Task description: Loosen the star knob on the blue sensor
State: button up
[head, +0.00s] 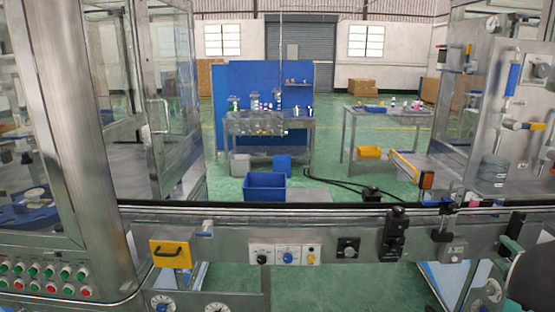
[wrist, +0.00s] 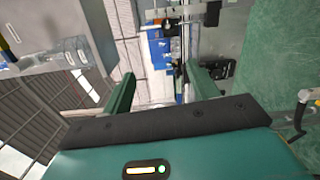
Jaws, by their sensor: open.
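My gripper (wrist: 163,88) shows in the wrist view with its two green fingers spread apart and nothing between them. A black bracketed device (head: 395,235) is mounted on the front of the conveyor rail in the head view. A smaller dark clamp (head: 442,228) sits to its right, above a small pale box (head: 453,250). I cannot make out a blue sensor or a star knob for certain on either. In the wrist view, dark fittings (wrist: 218,70) show beside the right finger, too unclear to name.
The conveyor (head: 330,212) runs across the front in the head view. Glass-walled machines stand left and right. A blue bin (head: 265,187) lies beyond on open green floor.

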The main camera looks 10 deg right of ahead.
jog(key=w+a+r+m+g+h, duration=0.2)
jog(key=w+a+r+m+h, duration=0.1)
jog(key=w+a+r+m, duration=0.5)
jog(key=a+m+g+y, duration=0.1)
jog(key=a+m+g, duration=0.2)
jog(key=a, duration=1)
jog(key=s+a+f+m+g+y, duration=0.1)
jog(key=s+a+f+g+y, duration=0.1)
jog(key=s+a, duration=0.4)
jog(key=s+a+f+m+g+y, duration=0.2)
jog(key=s+a, duration=0.4)
jog(key=a, duration=0.9)
jog(key=s+a+f+m+g+y, duration=0.2)
jog(key=s+a+y, duration=0.1)
jog(key=s+a, duration=0.4)
jog(key=a, duration=0.3)
jog(key=shift+a+f, duration=0.15)
